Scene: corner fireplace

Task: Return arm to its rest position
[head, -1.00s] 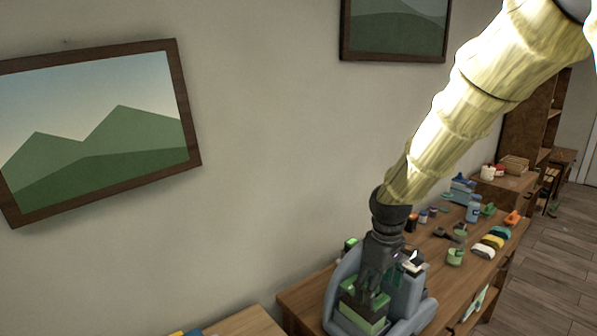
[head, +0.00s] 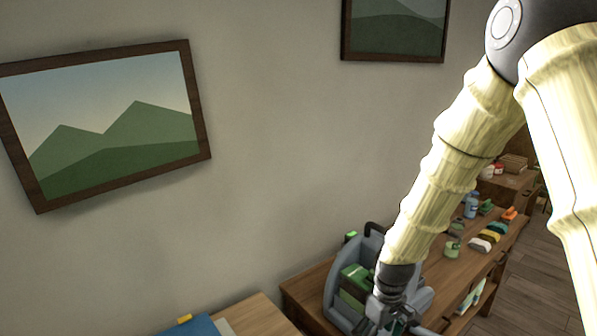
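My arm comes in from the upper right of the head view, in pale yellow sleeves, bent at a dark elbow joint. My gripper (head: 382,322) points down at the lower right, in front of a grey-blue caddy (head: 334,297) on the wooden table. The fingertips are at the bottom edge, small and partly lost against the caddy, so I cannot tell whether they are open or shut. Green boxes (head: 353,285) stand inside the caddy, to the left of my gripper.
The wooden table (head: 307,284) holds several small jars and coloured blocks (head: 489,236) to the right. A nearer table (head: 252,318) bears a blue folder (head: 200,326). A tilted mountain picture (head: 120,120) hangs on the wall. Wooden floor lies open at right.

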